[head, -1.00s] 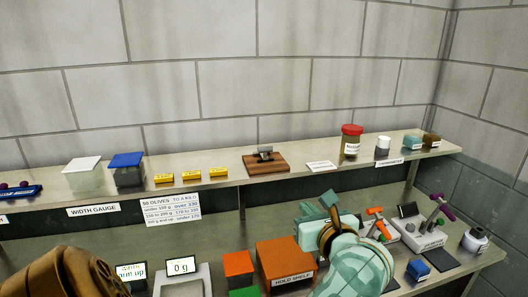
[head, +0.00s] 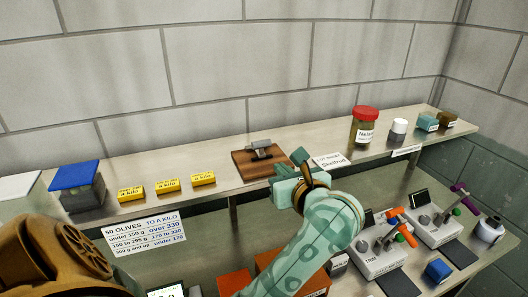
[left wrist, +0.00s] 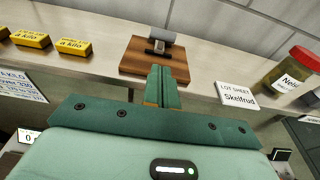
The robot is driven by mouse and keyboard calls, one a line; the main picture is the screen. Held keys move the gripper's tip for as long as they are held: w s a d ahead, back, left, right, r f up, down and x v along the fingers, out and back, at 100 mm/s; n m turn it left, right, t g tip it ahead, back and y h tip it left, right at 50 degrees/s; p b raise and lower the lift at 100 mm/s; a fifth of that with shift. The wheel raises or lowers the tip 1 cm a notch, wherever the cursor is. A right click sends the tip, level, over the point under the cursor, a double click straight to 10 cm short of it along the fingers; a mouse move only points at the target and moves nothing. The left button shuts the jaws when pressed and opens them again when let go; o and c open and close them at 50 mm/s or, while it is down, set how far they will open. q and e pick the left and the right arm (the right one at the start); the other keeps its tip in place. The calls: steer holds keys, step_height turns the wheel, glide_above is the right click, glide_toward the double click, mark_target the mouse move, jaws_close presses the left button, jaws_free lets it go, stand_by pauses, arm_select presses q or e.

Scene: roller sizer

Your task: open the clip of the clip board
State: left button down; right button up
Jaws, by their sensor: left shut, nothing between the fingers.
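The clip board is a brown wooden board (head: 243,168) lying on the shelf, with a grey metal clip (head: 262,150) on it. In the left wrist view the board (left wrist: 135,60) is straight ahead, with the clip (left wrist: 160,38) at its far part. I cannot tell for sure whether the clip is raised or down. My left gripper (head: 300,156) is just right of the board in the head view. Its green fingers (left wrist: 162,82) are together and empty, pointing at the board. The fingertips overlap the board's near edge in the wrist view; contact is unclear. My right gripper is out of view.
A lot sheet card (head: 330,160) lies right of the board. Yellow blocks (head: 168,187) stand left, and a red-lidded jar (head: 365,128) stands farther right. The wall is behind the shelf. Devices with levers (head: 380,255) sit on the lower counter.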

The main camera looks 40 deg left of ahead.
arm_select(q)
glide_toward(261, 151)
steer(key=x, duration=0.5)
steer(key=shift+a, duration=0.1)
steer(key=shift+w+a+f, duration=0.1)
steer(key=shift+w+a, duration=0.15)
steer(key=shift+a, duration=0.2)
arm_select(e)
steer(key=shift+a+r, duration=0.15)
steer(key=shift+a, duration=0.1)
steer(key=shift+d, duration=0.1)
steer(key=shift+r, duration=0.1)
